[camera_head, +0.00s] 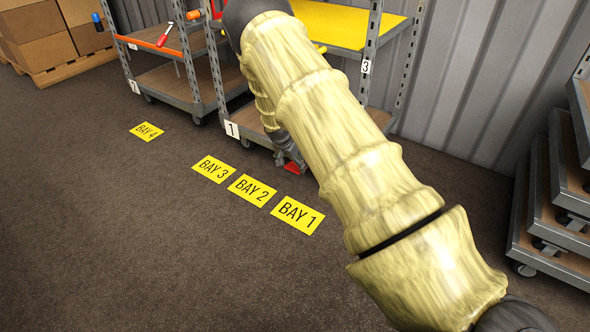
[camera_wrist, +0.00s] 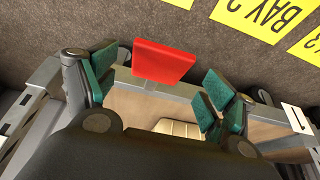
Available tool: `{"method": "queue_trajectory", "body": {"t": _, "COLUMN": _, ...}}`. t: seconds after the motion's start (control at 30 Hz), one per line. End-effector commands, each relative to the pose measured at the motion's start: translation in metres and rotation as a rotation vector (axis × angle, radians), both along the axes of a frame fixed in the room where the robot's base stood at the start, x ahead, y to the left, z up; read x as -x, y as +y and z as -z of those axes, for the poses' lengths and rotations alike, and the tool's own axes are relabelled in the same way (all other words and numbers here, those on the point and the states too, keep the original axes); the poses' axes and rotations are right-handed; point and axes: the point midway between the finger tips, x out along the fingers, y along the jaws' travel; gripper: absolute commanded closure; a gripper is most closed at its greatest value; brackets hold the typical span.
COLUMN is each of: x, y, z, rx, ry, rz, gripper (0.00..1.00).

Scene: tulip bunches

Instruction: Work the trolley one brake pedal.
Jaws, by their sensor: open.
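Trolley one, with its white "1" label (camera_head: 232,129), stands behind my arm, which hides much of it. Its red brake pedal (camera_head: 292,167) sticks out low at the front, just behind the BAY 1 plate. In the wrist view the pedal (camera_wrist: 163,62) is a red slab on a short stem from the grey frame rail. My gripper (camera_head: 286,146) is partly hidden in the head view, close to the pedal. In the wrist view my gripper (camera_wrist: 158,78) is open, its green pads on either side of the pedal with gaps. No contact shows.
Yellow floor plates BAY 1 (camera_head: 298,215), BAY 2 (camera_head: 252,191), BAY 3 (camera_head: 213,169) and BAY 4 (camera_head: 147,131) lie on the floor. Another trolley (camera_head: 168,83) stands to the left. Stacked dollies (camera_head: 555,225) stand at right. The floor at front left is clear.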

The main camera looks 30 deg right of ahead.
Motion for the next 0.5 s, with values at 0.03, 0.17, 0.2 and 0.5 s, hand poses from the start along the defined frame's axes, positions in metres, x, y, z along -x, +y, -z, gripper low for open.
{"method": "queue_trajectory", "body": {"t": 0.03, "x": 0.000, "y": -0.003, "z": 0.010, "rx": -0.001, "ry": 0.001, "rz": 0.001, "gripper": 0.16}}
{"method": "queue_trajectory", "body": {"t": 0.17, "x": -0.002, "y": -0.007, "z": 0.020, "rx": -0.001, "ry": 0.001, "rz": 0.000, "gripper": 0.16}}
{"method": "queue_trajectory", "body": {"t": 0.2, "x": -0.003, "y": -0.008, "z": 0.022, "rx": 0.000, "ry": 0.000, "rz": 0.001, "gripper": 0.16}}
{"method": "queue_trajectory", "body": {"t": 0.5, "x": -0.004, "y": -0.010, "z": 0.025, "rx": 0.000, "ry": 0.000, "rz": 0.000, "gripper": 0.16}}
